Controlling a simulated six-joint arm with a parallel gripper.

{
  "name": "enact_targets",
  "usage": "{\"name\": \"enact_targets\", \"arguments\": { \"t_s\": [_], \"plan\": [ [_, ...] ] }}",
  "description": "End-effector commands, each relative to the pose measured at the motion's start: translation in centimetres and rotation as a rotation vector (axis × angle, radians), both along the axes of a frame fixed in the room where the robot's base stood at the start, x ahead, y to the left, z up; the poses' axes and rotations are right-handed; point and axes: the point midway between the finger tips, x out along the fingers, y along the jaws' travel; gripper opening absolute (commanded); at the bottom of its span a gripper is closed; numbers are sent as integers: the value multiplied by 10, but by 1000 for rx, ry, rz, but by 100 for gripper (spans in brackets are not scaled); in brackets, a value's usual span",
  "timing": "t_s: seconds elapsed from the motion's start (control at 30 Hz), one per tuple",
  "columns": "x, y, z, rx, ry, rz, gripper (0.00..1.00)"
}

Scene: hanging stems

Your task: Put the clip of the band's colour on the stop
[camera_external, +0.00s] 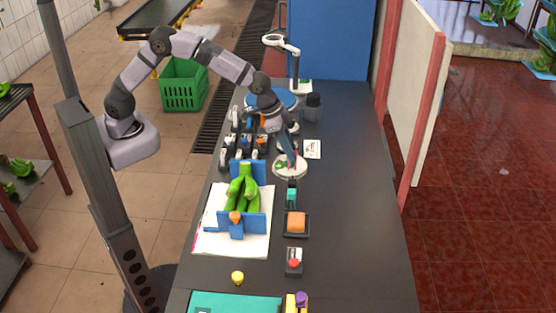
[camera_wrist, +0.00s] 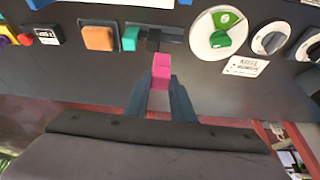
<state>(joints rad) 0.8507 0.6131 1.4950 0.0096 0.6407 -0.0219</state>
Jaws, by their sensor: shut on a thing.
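My gripper (camera_wrist: 160,92) is shut on a pink clip (camera_wrist: 162,70), held between its fingertips; in the external view my gripper (camera_external: 290,160) is over the bench by the round white dial. A teal clip (camera_wrist: 131,38) stands on a dark rail, and it also shows in the external view (camera_external: 292,194). A black block (camera_wrist: 153,40) on the rail is beside the teal clip, just beyond the pink clip in the wrist view; whether it is the stop is unclear. Whether clip and block touch is unclear. I cannot clearly make out the band.
The white dial (camera_wrist: 215,45) has green parts. An orange block (camera_external: 296,222) sits in a dark tray. A red-button box (camera_external: 294,262) stands nearer the front. Green bananas (camera_external: 243,185) rest in a blue holder (camera_external: 255,222). Knobs (camera_wrist: 268,40) are at right in the wrist view.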

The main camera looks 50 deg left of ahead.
Motion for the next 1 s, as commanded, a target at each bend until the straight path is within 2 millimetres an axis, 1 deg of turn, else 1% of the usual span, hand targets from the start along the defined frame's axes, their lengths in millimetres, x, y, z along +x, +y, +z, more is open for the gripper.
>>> {"name": "enact_targets", "arguments": {
  "t_s": [0.03, 0.17, 0.3, 0.4, 0.5, 0.6, 0.77, 1.0],
  "plan": [
    [-13, -9, 5, 2, 2, -26, 2],
    [-43, -34, 10, 1, 1, -94, 2],
    [-76, -64, 17, 0, 1, -137, 2],
    [-100, -80, 22, 0, 0, -162, 2],
    [-124, -90, 25, -2, 0, -258, 2],
    [-136, -95, 26, -2, 0, -354, 2],
    [-150, -98, 30, -1, 2, -513, 2],
    [-173, -101, 41, -4, 2, -819, 2]
  ]
}}
